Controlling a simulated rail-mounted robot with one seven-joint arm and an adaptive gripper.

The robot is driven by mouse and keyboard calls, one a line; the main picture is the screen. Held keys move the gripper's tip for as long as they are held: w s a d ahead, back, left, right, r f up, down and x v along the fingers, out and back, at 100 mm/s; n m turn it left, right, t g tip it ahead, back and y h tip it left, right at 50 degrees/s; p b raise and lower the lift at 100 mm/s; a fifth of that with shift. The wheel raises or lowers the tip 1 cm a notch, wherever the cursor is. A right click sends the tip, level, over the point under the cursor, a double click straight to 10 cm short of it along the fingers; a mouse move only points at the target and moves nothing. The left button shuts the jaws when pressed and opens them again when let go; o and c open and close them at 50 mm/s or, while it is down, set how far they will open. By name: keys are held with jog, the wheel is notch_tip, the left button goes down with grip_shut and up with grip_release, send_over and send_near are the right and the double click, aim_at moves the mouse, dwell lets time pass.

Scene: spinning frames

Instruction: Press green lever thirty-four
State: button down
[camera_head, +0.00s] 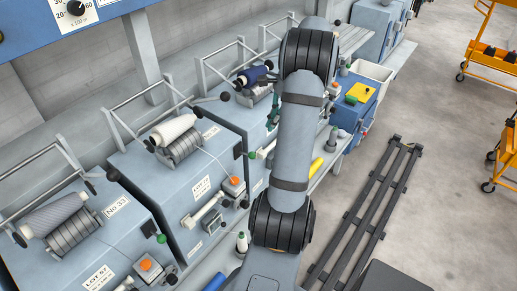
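A green lever knob (251,155) sits at the right side of the middle blue machine (150,175), close beside my arm. That machine's number plate (210,133) is too small to read for certain. Another green lever knob (162,238) sits at the right side of the nearer machine, whose plate (117,205) reads No 33. My arm rises through the middle of the view and hides part of the machine row behind it. My gripper is not visible.
Orange buttons (234,181) and small bottles (242,242) stand along the machine fronts. A yellow cylinder (317,166) lies right of my arm. Dark floor rails (370,210) run along the row. Orange trolleys (492,50) stand at right, with open floor between.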

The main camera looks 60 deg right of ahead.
aim_at(252, 155)
jog(key=p+x, duration=0.2)
jog(key=x, duration=1)
jog(key=shift+w+f, duration=0.15)
jog(key=shift+f, duration=0.15)
jog(key=shift+f, duration=0.1)
